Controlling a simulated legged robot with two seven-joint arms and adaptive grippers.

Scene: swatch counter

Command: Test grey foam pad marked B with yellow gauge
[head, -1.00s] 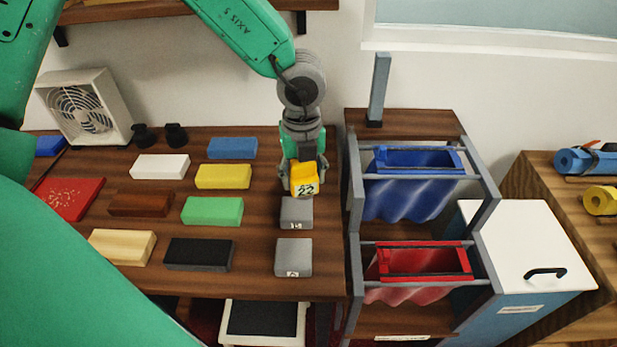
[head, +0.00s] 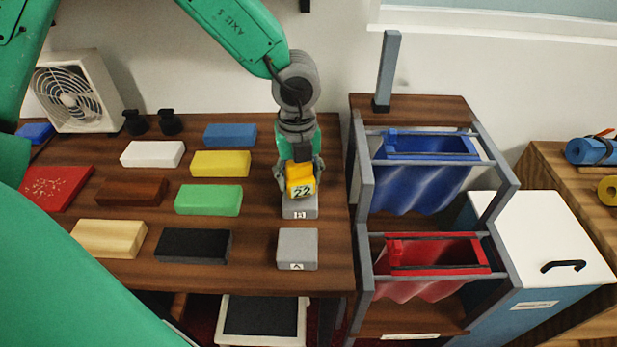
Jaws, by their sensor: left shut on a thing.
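My left gripper (head: 299,168) points down at the right side of the counter and is shut on the yellow gauge (head: 300,178). The gauge's face shows the number 22. Its lower end is right over the grey foam pad marked B (head: 300,212) and hides the pad's back part. I cannot tell whether the gauge touches the pad. A second grey pad, marked A (head: 297,247), lies in front of pad B, clear of the gripper. My right gripper is not in view.
Several coloured blocks, among them a green block (head: 208,200) and a black block (head: 193,246), lie left of the pads. A rack with a blue bin (head: 420,180) and a red bin (head: 432,255) stands right. A fan (head: 75,95) stands back left.

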